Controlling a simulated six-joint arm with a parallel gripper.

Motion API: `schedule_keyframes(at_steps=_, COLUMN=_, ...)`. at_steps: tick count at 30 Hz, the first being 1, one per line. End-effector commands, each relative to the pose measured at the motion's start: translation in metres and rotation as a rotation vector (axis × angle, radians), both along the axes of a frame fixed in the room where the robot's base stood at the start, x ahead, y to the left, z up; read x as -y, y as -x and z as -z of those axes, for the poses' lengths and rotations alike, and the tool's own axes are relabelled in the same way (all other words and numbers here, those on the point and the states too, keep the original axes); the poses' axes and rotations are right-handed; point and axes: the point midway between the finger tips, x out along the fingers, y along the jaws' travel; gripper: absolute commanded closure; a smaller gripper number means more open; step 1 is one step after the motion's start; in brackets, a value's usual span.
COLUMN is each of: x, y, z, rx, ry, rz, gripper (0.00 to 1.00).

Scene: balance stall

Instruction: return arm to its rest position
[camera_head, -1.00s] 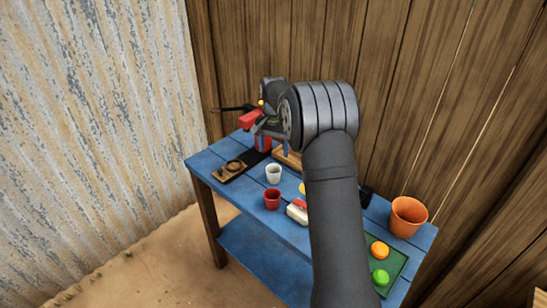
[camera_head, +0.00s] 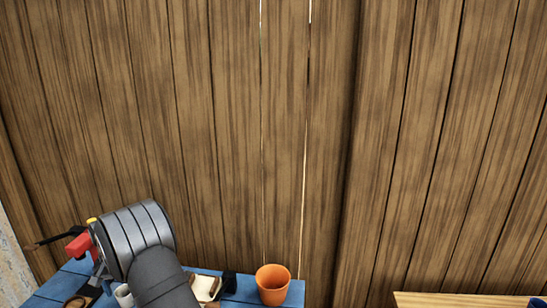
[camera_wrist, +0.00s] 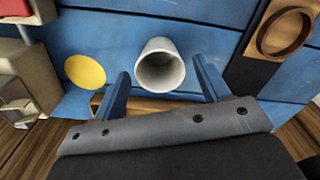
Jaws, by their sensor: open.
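My gripper (camera_wrist: 163,82) is open, with its two blue fingers apart in the wrist view. A white cup (camera_wrist: 160,66) appears between the fingers in that picture, beyond them over the blue table (camera_wrist: 190,12); nothing shows gripped. The white cup (camera_head: 123,296) is also partly visible beside my arm in the head view. There my wrist (camera_head: 135,238) is above the table's left part, and the fingertips are mostly hidden.
An orange pot (camera_head: 272,284) stands near the table's right end. A yellow disc (camera_wrist: 85,71) and a round wooden ring (camera_wrist: 285,33) lie near the cup. A plank wall (camera_head: 300,130) rises behind the table. A light wooden surface (camera_head: 455,300) is at lower right.

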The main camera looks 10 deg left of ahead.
Motion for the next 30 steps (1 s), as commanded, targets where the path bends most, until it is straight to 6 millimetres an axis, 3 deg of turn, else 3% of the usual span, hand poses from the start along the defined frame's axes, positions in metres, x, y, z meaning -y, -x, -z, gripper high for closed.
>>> schedule_keyframes(at_steps=6, x=0.001, y=0.001, z=0.044, rx=-0.002, ry=0.003, rz=0.0, gripper=0.31)
schedule_keyframes(at_steps=9, x=-0.001, y=-0.001, z=0.019, rx=0.003, ry=-0.004, rz=0.0, gripper=0.31)
schedule_keyframes(at_steps=15, x=0.0, y=0.0, z=0.002, rx=0.001, ry=-0.001, rz=0.0, gripper=0.31)
schedule_keyframes(at_steps=30, x=0.0, y=0.0, z=0.002, rx=-0.001, ry=0.0, rz=0.0, gripper=0.31)
